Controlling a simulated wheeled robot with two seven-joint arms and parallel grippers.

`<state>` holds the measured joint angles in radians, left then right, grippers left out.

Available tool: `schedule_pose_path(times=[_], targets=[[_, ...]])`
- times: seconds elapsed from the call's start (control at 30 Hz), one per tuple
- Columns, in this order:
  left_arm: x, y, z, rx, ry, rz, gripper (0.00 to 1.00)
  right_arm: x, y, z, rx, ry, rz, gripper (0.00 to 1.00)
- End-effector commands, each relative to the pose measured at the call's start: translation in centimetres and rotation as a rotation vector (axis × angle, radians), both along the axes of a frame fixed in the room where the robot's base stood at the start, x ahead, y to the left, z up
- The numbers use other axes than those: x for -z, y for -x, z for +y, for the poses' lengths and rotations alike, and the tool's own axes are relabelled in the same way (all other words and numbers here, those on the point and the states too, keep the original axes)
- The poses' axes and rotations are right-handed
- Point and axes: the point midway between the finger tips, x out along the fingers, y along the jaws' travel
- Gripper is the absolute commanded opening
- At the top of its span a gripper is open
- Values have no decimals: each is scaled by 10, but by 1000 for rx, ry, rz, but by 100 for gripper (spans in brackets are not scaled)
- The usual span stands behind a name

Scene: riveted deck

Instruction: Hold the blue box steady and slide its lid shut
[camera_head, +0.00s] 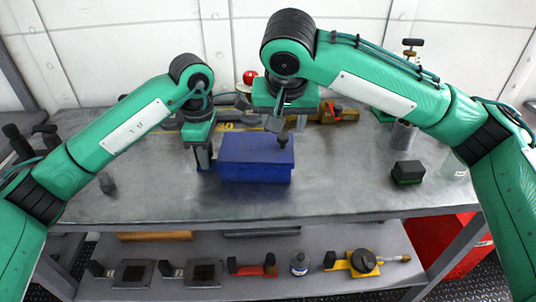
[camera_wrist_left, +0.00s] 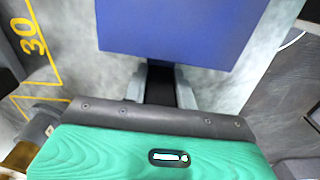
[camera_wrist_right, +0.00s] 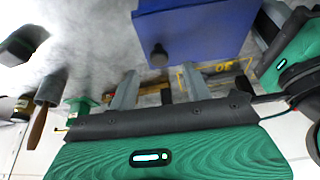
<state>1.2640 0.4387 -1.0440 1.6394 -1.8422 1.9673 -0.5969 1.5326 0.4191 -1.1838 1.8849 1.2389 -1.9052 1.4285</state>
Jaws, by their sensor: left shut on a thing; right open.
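The blue box (camera_head: 250,172) stands on the metal bench, with a blue lid (camera_head: 250,148) on top and a dark knob (camera_head: 283,140) near the lid's right end. My left gripper (camera_head: 203,160) is shut on the box at its left side; the left wrist view shows its fingers (camera_wrist_left: 160,76) meeting the blue surface (camera_wrist_left: 175,30). My right gripper (camera_head: 285,124) is open above the knob. In the right wrist view the knob (camera_wrist_right: 158,56) lies just ahead of the gap between the right fingers (camera_wrist_right: 158,80). I cannot tell whether any gap shows beside the lid.
A dark block with green (camera_head: 407,172) and a grey cylinder (camera_head: 403,135) stand to the right. A brass-coloured tool (camera_head: 335,113) and a red ball (camera_head: 250,77) are behind the box. Several parts lie on the lower shelf (camera_head: 220,270).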

Motion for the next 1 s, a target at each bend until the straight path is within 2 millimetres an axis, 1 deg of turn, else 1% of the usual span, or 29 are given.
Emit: schedule_pose_path(times=[0.03, 0.1, 0.2, 0.3, 0.57, 0.9, 1.0], targets=[[1, 0, 0, 0, 1, 1, 0, -12, 5, 1, -2, -1, -4, 50], [1, 0, 0, 0, 1, 1, 0, -27, 11, 2, -2, -1, -3, 50], [1, 0, 0, 0, 1, 1, 0, -46, 19, 2, -1, 0, -3, 50], [1, 0, 0, 0, 0, 1, 0, -59, 24, 2, -1, 0, -4, 50], [0, 0, 0, 0, 0, 1, 0, -77, 30, 3, 0, 1, -2, 50], [1, 0, 0, -1, 0, 1, 0, -111, 30, 3, 1, 1, -3, 50], [1, 0, 0, -1, 0, 1, 0, -119, 30, 3, 0, 1, -1, 50]])
